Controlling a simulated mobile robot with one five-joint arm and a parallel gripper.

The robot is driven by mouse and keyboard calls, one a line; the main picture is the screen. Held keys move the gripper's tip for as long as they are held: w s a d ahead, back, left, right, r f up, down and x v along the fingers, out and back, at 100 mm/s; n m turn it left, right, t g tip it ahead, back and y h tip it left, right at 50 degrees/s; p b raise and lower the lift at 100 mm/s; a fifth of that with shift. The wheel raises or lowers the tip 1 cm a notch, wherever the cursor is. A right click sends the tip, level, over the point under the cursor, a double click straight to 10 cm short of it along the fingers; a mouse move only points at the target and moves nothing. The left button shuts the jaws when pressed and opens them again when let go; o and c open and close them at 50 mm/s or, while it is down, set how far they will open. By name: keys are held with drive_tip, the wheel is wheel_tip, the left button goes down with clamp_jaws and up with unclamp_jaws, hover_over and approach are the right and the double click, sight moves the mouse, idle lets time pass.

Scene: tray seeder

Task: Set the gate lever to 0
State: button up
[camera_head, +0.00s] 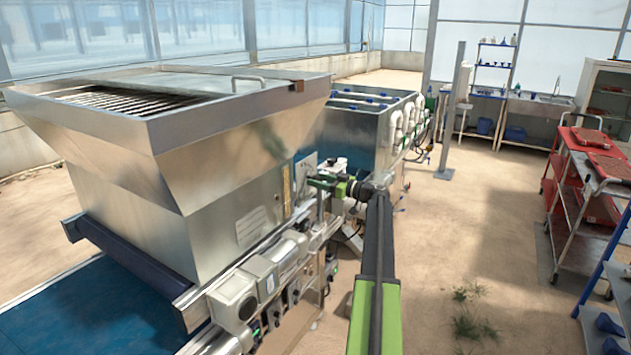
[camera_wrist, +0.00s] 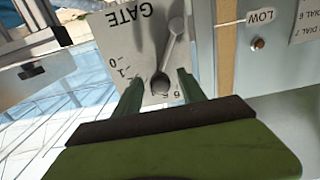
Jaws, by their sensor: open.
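The gate plate (camera_wrist: 135,45) is a pale panel that appears upside down in the wrist view, with the word GATE and a number scale. The 0 and 1 show at the left of the scale and a 5 and 6 at the lower right; the middle numbers are hidden. The grey gate lever (camera_wrist: 169,52) runs from its pivot near the top down to a dark round knob (camera_wrist: 160,84). The knob lies between the 1 and the 5. My gripper (camera_wrist: 158,79) is open, with one finger on each side of the knob. In the head view, my gripper (camera_head: 326,183) is at the machine's side.
A LOW label (camera_wrist: 260,16) with a small round button sits right of the plate. In the head view, a large steel hopper (camera_head: 205,165) fills the left. A red cart (camera_head: 583,200) stands at the right. The floor between is mostly open.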

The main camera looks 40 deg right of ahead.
drive_tip(key=shift+w+a, duration=0.1)
drive_tip(key=shift+w, duration=0.45)
drive_tip(key=shift+c, duration=0.3)
clamp_jaws()
idle(0.8)
